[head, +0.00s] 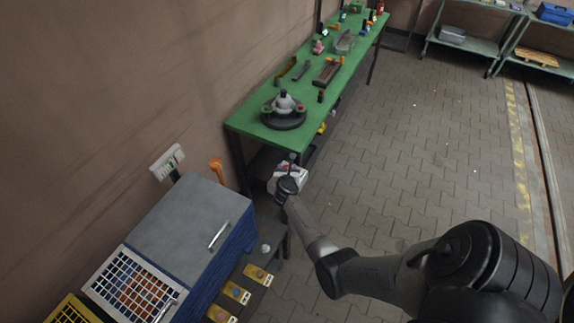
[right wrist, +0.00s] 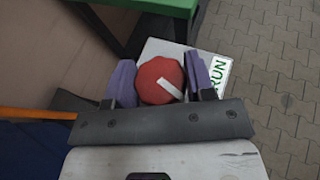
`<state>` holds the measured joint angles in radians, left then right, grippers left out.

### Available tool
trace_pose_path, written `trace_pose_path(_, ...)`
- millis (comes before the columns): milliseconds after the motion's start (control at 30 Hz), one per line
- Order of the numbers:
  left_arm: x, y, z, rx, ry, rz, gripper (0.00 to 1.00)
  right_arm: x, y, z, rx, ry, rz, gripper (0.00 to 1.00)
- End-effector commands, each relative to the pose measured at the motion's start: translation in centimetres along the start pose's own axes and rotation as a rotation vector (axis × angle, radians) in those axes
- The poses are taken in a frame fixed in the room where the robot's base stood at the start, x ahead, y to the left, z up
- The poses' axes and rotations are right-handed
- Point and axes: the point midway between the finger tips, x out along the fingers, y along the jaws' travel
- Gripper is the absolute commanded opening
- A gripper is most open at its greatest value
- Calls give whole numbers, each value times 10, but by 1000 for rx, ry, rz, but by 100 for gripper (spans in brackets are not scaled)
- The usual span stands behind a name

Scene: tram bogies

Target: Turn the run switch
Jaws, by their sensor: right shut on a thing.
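The run switch is a round red knob (right wrist: 158,74) with a white pointer bar, on a white panel (right wrist: 154,47). The green word RUN (right wrist: 217,74) is on the panel's right side. The pointer bar slants toward the lower right in the right wrist view. My right gripper (right wrist: 160,82) is shut on the red knob, one purple finger on each side. In the head view my right gripper (head: 288,177) is at the white switch box, beside the near end of the green bench, and hides most of the knob. My left gripper is not in view.
A green workbench (head: 258,118) with tools and parts runs along the wall. A blue cabinet with a grey lid (head: 190,222) stands at the lower left, with yellow-fronted button boxes (head: 237,292) beside it. An orange handle (head: 217,172) sticks up behind. Paved floor to the right is clear.

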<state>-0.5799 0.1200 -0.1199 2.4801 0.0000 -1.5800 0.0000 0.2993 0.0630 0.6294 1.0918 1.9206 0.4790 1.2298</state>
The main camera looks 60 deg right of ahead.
Motion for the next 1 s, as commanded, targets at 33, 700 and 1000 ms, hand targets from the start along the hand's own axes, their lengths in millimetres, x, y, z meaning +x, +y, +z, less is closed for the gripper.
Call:
trace_pose_path(33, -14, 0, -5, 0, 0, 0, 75, -3, -2, 6, -19, 3, 40, 26)
trace_pose_path(700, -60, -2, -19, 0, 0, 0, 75, 1, -2, 0, -259, 2, 620, 26)
trace_pose_path(1000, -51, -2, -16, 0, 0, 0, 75, 2, -1, -2, -341, 2, 820, 26)
